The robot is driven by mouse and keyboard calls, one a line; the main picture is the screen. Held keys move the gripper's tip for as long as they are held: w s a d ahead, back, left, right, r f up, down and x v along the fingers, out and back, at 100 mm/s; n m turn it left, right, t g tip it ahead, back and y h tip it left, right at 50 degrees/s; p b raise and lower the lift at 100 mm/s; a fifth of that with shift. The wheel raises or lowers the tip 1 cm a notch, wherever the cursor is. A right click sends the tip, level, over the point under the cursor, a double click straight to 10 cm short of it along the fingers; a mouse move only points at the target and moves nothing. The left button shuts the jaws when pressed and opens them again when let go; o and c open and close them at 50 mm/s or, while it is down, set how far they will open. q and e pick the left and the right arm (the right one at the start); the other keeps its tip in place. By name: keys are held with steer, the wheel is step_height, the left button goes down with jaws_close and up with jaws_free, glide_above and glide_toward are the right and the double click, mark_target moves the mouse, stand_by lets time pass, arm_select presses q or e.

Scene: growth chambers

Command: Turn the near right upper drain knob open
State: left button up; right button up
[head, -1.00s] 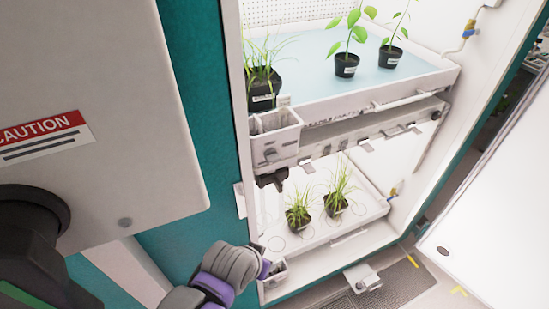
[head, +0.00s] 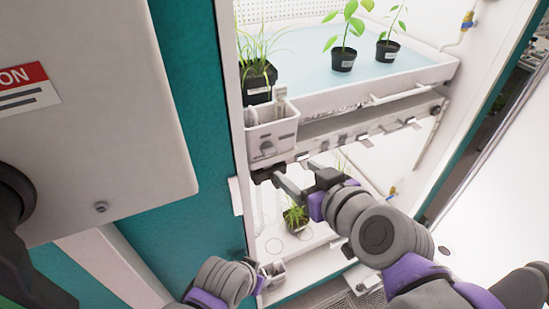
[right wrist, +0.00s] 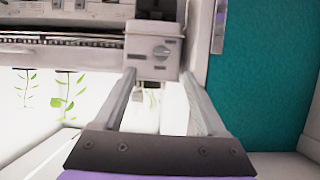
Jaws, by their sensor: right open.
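No contact with the knob shows. A dark fitting (head: 266,174) sits under the box.
The upper tray (head: 370,98) holds potted plants. A lower tray (head: 300,262) has grass plants, partly behind my right arm. A teal frame (head: 185,90) and a white panel with a caution label (head: 20,88) stand at left. An open white door is at right.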

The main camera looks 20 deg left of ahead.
mark_target(270, 150)
steer(key=x, duration=1.1)
steer(key=shift+a+r, duration=0.2)
steer(key=shift+r, duration=0.1)
jaws_close()
